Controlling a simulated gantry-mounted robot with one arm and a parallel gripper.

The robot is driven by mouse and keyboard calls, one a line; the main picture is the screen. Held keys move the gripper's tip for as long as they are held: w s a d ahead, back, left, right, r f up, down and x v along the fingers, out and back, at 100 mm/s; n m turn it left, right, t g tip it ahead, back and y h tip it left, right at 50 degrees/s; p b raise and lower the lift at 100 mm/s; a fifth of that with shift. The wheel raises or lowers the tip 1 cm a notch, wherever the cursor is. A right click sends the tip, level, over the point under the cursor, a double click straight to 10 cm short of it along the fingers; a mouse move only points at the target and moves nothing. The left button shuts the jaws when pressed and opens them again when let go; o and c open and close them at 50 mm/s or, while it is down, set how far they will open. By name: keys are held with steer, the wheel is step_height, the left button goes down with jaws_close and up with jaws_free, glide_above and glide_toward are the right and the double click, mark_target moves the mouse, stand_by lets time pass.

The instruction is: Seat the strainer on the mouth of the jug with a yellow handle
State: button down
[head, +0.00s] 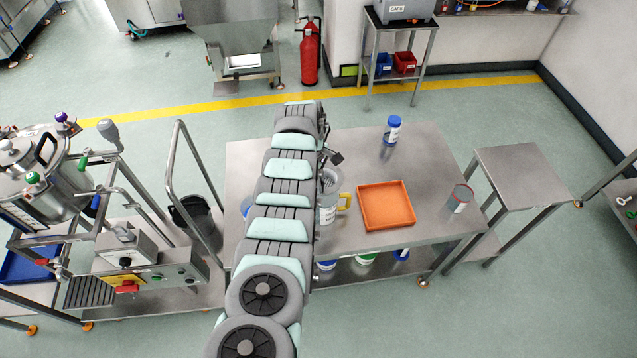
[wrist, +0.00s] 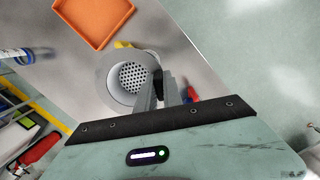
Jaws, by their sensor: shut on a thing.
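The strainer (wrist: 133,78), a grey round bowl with a perforated bottom, shows in the wrist view. My gripper (wrist: 159,92) is shut on the strainer's dark handle at its right side. In the head view the strainer (head: 329,180) shows beside my arm, at the upper end of the jug (head: 328,211). The jug's yellow handle (head: 345,201) points right; a bit of yellow also shows beyond the strainer in the wrist view (wrist: 123,44). The strainer covers the jug's mouth from the wrist view. I cannot tell whether its rim touches the jug. My arm hides the gripper in the head view.
An orange tray (head: 386,206) lies right of the jug. A blue-capped bottle (head: 392,130) stands at the back of the steel table, and a red-rimmed cup (head: 461,198) near its right edge. The table between tray and bottle is clear. Tubs sit on the lower shelf.

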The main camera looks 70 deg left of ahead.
steer(key=shift+d+f+b, duration=0.1)
steer(key=shift+f+b, duration=1.5)
steer(key=shift+f, duration=0.4)
step_height(320, 180, down, 5)
steer(key=b, duration=0.6)
steer(key=shift+f, duration=0.15)
steer(key=shift+f, duration=0.1)
steer(key=c, duration=1.4)
jaws_free()
steer(key=shift+s+a+r+p, duration=0.2)
steer(key=shift+r+p, duration=0.65)
steer(key=shift+r, duration=0.95)
steer(key=shift+s+a+r+p, duration=0.15)
steer(key=shift+r+p, duration=0.65)
steer(key=shift+r, duration=0.95)
